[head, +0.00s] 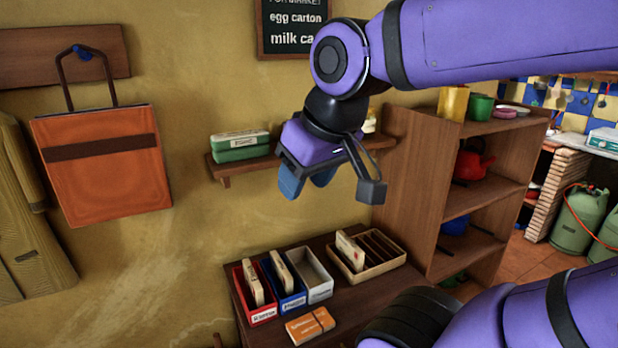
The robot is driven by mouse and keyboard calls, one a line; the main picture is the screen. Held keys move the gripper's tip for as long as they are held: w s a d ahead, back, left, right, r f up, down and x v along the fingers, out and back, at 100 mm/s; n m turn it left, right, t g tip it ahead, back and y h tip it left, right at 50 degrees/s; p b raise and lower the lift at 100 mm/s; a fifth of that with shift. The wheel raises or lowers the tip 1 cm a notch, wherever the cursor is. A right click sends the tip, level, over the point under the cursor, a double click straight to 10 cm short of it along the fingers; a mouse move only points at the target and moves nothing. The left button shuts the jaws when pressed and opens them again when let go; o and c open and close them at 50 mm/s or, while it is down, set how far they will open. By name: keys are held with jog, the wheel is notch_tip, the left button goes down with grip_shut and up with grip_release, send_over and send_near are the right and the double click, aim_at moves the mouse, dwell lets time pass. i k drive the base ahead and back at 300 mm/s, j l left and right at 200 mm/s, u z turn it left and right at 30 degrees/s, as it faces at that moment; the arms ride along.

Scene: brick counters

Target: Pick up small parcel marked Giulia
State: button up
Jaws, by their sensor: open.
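I cannot read the name Giulia on anything in the head view, so I cannot tell which item is the small parcel. An orange flat packet (311,325) with small lettering lies at the front of the dark wooden table. Cream packets stand in the red tray (263,315), the blue tray (292,301) and the wooden divided box (398,262).
A green and white labelled box (240,146) sits on the wall shelf (228,170). A grey-white tray (316,276) stands beside the blue one. A wooden shelf unit (412,190) rises at the right of the table. An orange bag (105,175) hangs at left.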

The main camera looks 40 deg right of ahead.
aim_at(350, 250)
jog(key=z, duration=0.4)
jog(key=k+z, duration=0.15)
jog(key=z, duration=0.3)
jog(key=k+z, duration=0.1)
jog(key=z, duration=0.7)
jog(key=k+l, duration=0.05)
